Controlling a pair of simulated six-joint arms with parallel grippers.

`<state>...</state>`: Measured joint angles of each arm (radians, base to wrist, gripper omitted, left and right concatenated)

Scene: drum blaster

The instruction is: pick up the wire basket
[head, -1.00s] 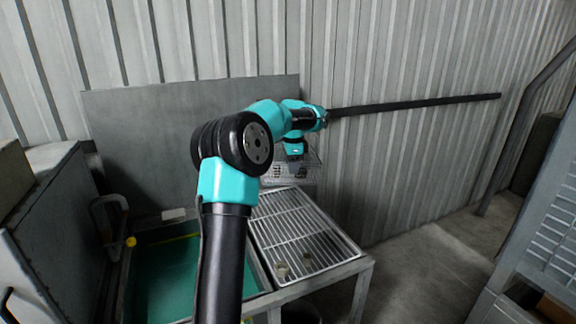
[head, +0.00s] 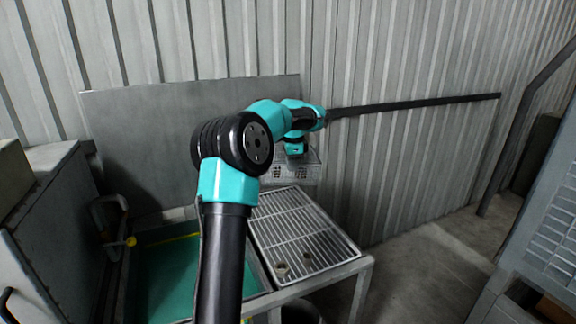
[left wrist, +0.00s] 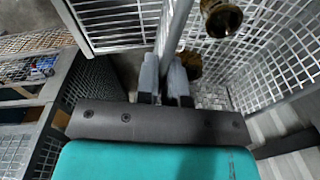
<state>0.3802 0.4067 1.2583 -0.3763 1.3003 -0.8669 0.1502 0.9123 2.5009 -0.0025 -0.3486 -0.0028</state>
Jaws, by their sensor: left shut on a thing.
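The wire basket (head: 310,172) is a grey mesh box at the back, beyond the slatted rack, partly covered by my left arm. My left gripper (left wrist: 166,78) is shut on the basket's grey rim in the left wrist view, one finger on each side of it. The mesh of the wire basket (left wrist: 265,65) fills the right of that view. A brass fitting (left wrist: 222,18) shows against the mesh, and another brass piece (left wrist: 190,64) shows beside the fingers. In the head view the fingertips are hidden. My right gripper is not in view.
The slatted rack (head: 300,230) holds two small pieces in front of the basket. A green-floored tub (head: 165,280) is on the left. A corrugated wall (head: 420,60) with a dark rail (head: 420,105) stands behind. Grey shelving (head: 550,220) is on the right.

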